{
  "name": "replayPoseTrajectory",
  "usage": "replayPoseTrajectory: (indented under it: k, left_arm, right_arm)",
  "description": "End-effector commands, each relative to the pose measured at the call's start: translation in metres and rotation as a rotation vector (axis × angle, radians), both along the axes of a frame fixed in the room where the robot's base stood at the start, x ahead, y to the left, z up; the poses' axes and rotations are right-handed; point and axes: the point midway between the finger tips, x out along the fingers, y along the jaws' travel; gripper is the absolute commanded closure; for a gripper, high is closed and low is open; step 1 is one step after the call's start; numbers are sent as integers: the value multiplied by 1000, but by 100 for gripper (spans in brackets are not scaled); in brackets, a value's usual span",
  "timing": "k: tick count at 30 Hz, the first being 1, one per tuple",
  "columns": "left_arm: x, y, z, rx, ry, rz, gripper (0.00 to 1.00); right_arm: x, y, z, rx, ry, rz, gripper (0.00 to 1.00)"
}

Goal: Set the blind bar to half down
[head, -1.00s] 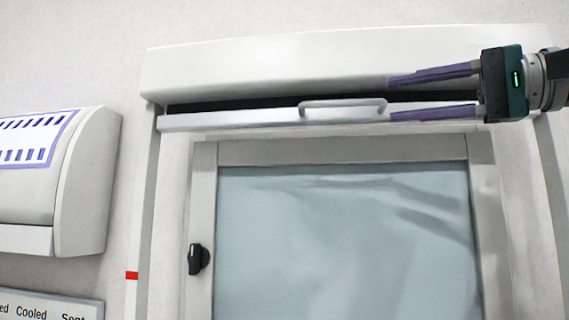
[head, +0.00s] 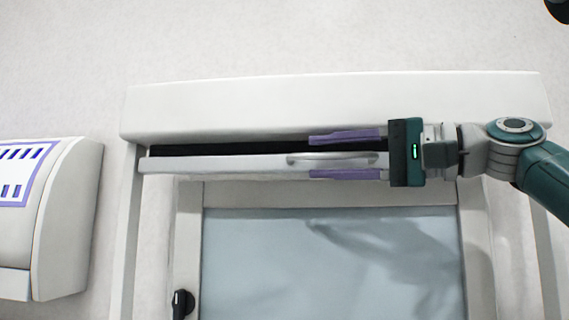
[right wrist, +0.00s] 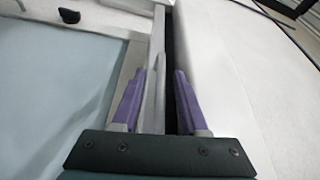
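The white blind bar (head: 215,164) lies level at the top of the window, just under the blind housing (head: 330,105), with a dark gap between them. A pale handle (head: 305,158) is on the bar's right part. My right gripper (head: 312,156) comes in from the right, open, its purple fingers above and below the handle in the head view. In the right wrist view the fingers (right wrist: 155,90) stand apart on either side of the handle (right wrist: 159,92); I cannot tell whether they touch it. My left gripper is not in view.
The window pane (head: 290,260) is below the bar, with a black knob (head: 183,304) on its frame at left. A white wall unit with a purple-edged panel (head: 60,230) is at far left. The wall above the housing is clear.

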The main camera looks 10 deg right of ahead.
Motion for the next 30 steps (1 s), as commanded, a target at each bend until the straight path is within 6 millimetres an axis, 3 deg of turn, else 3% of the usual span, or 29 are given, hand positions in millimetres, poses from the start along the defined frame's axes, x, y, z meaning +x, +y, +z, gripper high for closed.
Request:
replayPoseTrajectory:
  k: [1, 11, 30]
  left_arm:
    - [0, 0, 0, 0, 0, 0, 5]
    - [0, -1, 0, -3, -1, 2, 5]
    - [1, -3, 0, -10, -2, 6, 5]
  right_arm:
    - [0, 0, 0, 0, 0, 0, 62]
    - [0, 0, 0, 0, 0, 0, 99]
    - [0, -1, 1, 1, -1, -1, 100]
